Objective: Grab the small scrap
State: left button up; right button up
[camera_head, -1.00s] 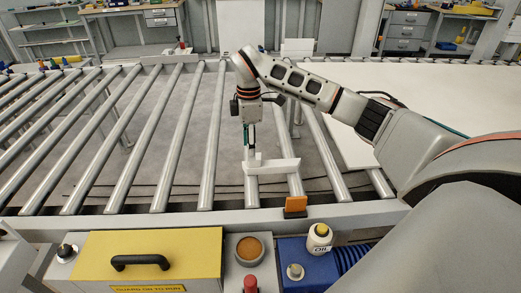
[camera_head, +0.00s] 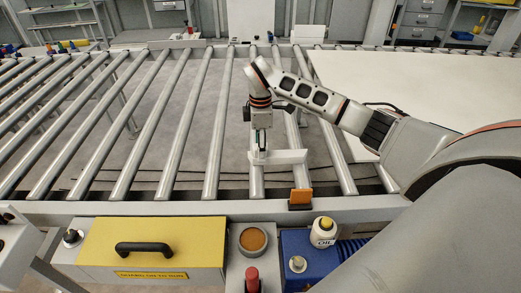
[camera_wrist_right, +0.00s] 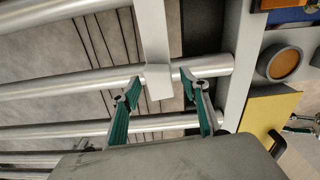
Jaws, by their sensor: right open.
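The small scrap (camera_head: 284,157) is a pale, angled offcut lying across the rollers near the front rail. In the right wrist view the scrap (camera_wrist_right: 155,40) is a long pale strip with its near end between the fingertips. My right gripper (camera_head: 261,150) points down over the left part of the scrap. In its wrist view the right gripper (camera_wrist_right: 160,86) is open, with a green-padded finger on each side of the strip's end. I cannot tell whether the fingers touch it.
Steel rollers (camera_head: 182,125) have open gaps between them. A large white sheet (camera_head: 420,95) lies at the right. An orange block (camera_head: 300,196) stands on the front rail.

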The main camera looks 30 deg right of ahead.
jog(key=c, duration=1.2)
jog(key=shift+r, duration=0.1)
